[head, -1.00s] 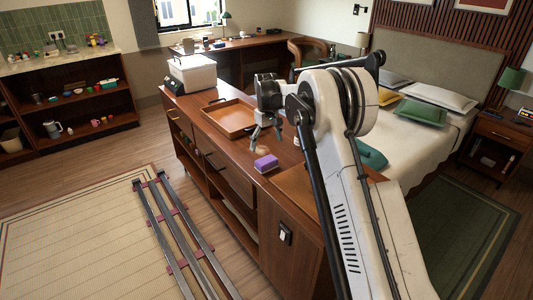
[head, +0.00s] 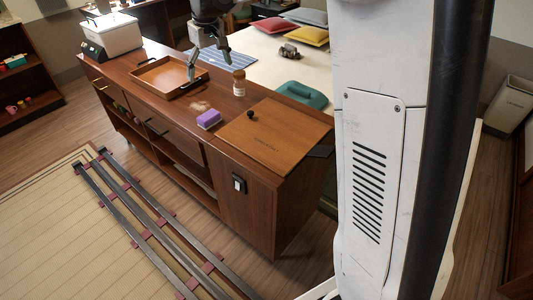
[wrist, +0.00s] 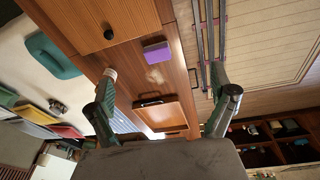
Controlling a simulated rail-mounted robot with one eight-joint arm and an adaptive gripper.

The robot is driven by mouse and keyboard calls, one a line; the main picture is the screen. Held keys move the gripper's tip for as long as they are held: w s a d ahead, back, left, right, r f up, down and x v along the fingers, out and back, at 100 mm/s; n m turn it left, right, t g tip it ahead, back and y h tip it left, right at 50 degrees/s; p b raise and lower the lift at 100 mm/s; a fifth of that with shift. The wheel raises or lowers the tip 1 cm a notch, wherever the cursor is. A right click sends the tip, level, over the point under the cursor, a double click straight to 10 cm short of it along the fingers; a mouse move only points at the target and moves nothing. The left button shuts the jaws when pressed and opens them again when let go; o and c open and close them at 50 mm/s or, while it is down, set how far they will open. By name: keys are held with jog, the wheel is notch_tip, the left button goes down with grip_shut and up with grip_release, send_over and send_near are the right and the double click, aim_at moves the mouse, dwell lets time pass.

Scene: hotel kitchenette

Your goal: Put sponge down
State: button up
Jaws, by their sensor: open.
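The purple sponge (head: 209,119) lies on the wooden counter top near its front edge, between the wooden tray and a brown board. It also shows in the wrist view (wrist: 157,52), apart from my fingers. My gripper (head: 208,66) is open and empty, raised above the counter near the tray's right end. In the wrist view its two fingers (wrist: 163,78) are spread wide with nothing between them.
A wooden tray (head: 136,75), a small jar (head: 239,83), a brown board with a black knob (head: 292,135) and a white appliance (head: 113,36) stand on the counter. A blue striped mat (head: 230,61) lies behind. Rails (head: 148,226) run along the floor.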

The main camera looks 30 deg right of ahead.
jog(key=s+r+t, duration=0.1)
jog(key=s+r, duration=0.3)
jog(key=s, duration=0.7)
jog(key=s+f+m+t, duration=0.1)
jog(key=s+f+t, duration=0.1)
jog(key=s, duration=1)
jog(key=s+f+m+t, duration=0.1)
jog(key=s+f, duration=0.4)
jog(key=s, duration=0.8)
jog(key=shift+s+f+m+t, duration=0.15)
jog(key=shift+s+m+t, duration=0.05)
jog(key=shift+m+t, duration=0.25)
jog(key=c, duration=0.6)
